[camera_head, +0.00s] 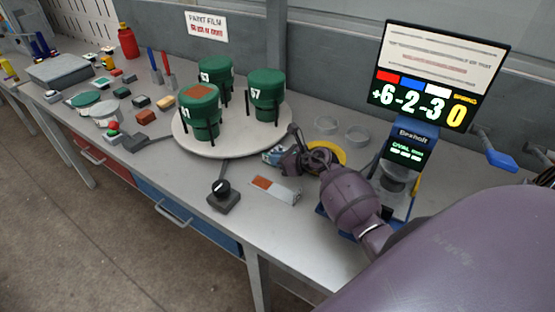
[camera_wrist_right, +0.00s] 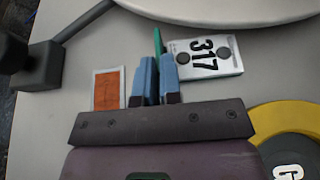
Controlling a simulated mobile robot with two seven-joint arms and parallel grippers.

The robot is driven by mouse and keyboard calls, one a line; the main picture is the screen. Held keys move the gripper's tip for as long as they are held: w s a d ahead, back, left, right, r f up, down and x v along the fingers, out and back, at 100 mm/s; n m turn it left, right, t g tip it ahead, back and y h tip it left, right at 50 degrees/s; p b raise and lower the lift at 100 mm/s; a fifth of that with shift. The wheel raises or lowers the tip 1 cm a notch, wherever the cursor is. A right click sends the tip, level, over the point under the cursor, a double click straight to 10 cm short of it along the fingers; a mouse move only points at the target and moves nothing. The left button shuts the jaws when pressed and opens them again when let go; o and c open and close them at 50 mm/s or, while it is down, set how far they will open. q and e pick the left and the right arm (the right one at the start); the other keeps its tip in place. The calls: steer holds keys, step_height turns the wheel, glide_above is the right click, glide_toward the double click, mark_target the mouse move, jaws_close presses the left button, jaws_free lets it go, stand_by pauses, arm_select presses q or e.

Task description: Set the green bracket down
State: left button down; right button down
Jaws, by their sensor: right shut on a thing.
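My right gripper (camera_wrist_right: 157,90) is low over the grey table and shows in the head view (camera_head: 280,157) just in front of the round white turntable. Its blue fingers are shut on the green bracket (camera_wrist_right: 157,41), of which only a thin green edge shows beyond the fingertips. The rest of the bracket is hidden by the fingers, and I cannot tell whether it touches the table. A white plate marked 317 (camera_wrist_right: 204,57) lies right beside the bracket. My left gripper is not in view.
The turntable (camera_head: 232,148) bears three green cylinders (camera_head: 266,95). A white and orange card (camera_wrist_right: 107,89) lies left of the fingers. A yellow ring (camera_wrist_right: 290,122) lies to the right. A dark knob device (camera_head: 223,195) and a display stand (camera_head: 408,150) are nearby.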

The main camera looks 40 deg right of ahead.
steer(key=shift+f, duration=0.1)
steer(key=c, duration=1.7)
jaws_free()
steer(key=shift+f, duration=0.1)
steer(key=o, duration=0.4)
